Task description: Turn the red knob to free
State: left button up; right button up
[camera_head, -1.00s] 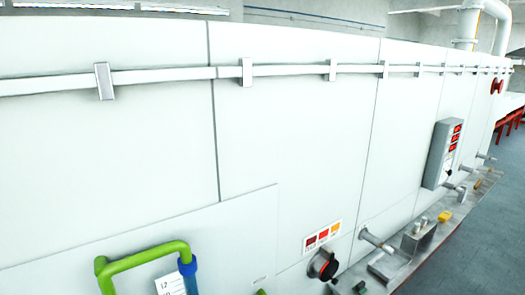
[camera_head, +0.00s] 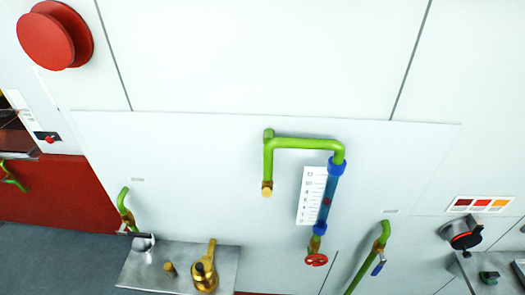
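Several red parts show in the head view, and I cannot tell which one is the knob meant. A large round red knob (camera_head: 55,35) sticks out from the white wall at the upper left. A small red handwheel (camera_head: 316,260) sits under the blue gauge tube at the lower middle. A black rotary knob with some red on it (camera_head: 466,240) is at the right edge, below a label with red and orange fields (camera_head: 480,204). A small red button (camera_head: 50,138) is at the left. Neither of my grippers is in view.
Green pipes (camera_head: 305,143) and a blue gauge tube (camera_head: 327,200) with a white scale (camera_head: 311,195) stand out from the white panel. A metal shelf (camera_head: 140,270) with brass fittings (camera_head: 205,270) juts out below. Grey floor (camera_head: 50,240) is free at the lower left.

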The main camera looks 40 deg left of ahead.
aim_at(48, 139)
jog(key=u, duration=2.85)
